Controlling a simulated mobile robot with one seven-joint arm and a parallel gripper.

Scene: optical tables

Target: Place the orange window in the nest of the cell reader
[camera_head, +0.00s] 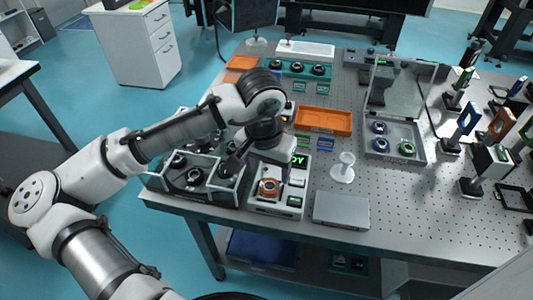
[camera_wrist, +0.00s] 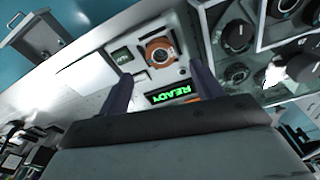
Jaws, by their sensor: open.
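The orange window (camera_head: 269,187) is a small orange ring with a dark centre. It sits on the white cell reader (camera_head: 265,206), at the spot of the nest. In the wrist view the orange window (camera_wrist: 160,51) lies in a pale square recess of the cell reader (camera_wrist: 138,75), and it looks flat. The reader's display shows green "READY" text. My gripper (camera_wrist: 162,88) is open, its two fingers apart, with nothing between the tips. It is above the reader, and the window lies beyond the fingertips, apart from them. Whether the window is fully seated cannot be told.
A clear-walled tray (camera_head: 202,184) with several dark round parts stands left of the reader. A grey box (camera_head: 341,209) and a white stand (camera_head: 343,170) are on its right. An orange tray (camera_head: 323,121) lies behind. The table front at right is clear.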

